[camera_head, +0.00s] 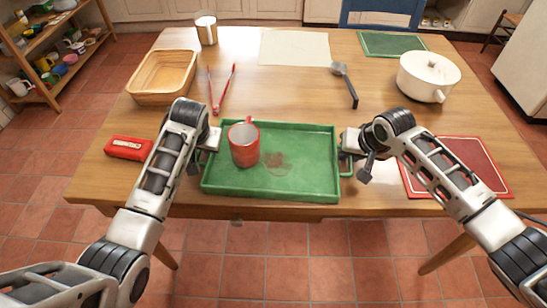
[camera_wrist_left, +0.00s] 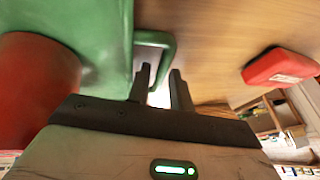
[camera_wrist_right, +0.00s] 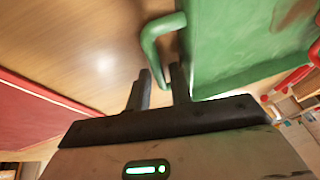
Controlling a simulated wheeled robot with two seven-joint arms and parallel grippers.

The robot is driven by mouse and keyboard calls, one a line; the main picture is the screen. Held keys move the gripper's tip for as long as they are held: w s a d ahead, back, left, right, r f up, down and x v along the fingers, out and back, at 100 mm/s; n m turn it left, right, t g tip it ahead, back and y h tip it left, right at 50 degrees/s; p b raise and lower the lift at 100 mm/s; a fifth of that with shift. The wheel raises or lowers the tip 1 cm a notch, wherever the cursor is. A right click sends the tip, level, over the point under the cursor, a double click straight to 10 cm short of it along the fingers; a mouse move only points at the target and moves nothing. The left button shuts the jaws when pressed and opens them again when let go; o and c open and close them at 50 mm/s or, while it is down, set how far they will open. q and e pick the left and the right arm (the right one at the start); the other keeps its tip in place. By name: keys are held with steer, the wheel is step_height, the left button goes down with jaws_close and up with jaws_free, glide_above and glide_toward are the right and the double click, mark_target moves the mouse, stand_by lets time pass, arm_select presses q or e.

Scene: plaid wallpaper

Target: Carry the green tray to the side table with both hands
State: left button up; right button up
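The green tray (camera_head: 310,150) lies flat on the table near its front edge. A red mug (camera_head: 244,145) stands in its left half, beside a brown patch on the tray floor. My left gripper (camera_wrist_left: 160,80) is at the tray's left handle (camera_wrist_left: 168,45), fingers apart with the handle's bar between them. My right gripper (camera_wrist_right: 160,80) is at the right handle (camera_wrist_right: 150,42), its fingers also apart on either side of the bar. Gaps show between the fingers, and I see no firm grip. The side table cannot be made out in these views.
On the table (camera_head: 290,85) are a wooden basket (camera_head: 160,77), red tongs (camera_head: 222,90), a dark-handled utensil (camera_head: 346,85), a white pot (camera_head: 428,76), a red case (camera_head: 129,148), a red mat (camera_head: 455,167) and a tin (camera_head: 206,30). A shelf (camera_head: 45,60) stands at far left.

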arm_select(q)
jaws_close()
arm_select(e)
jaws_close()
arm_select(q)
steer(key=shift+w+r, duration=0.1)
steer(key=shift+r, duration=0.05)
arm_select(e)
steer(key=shift+r, duration=0.15)
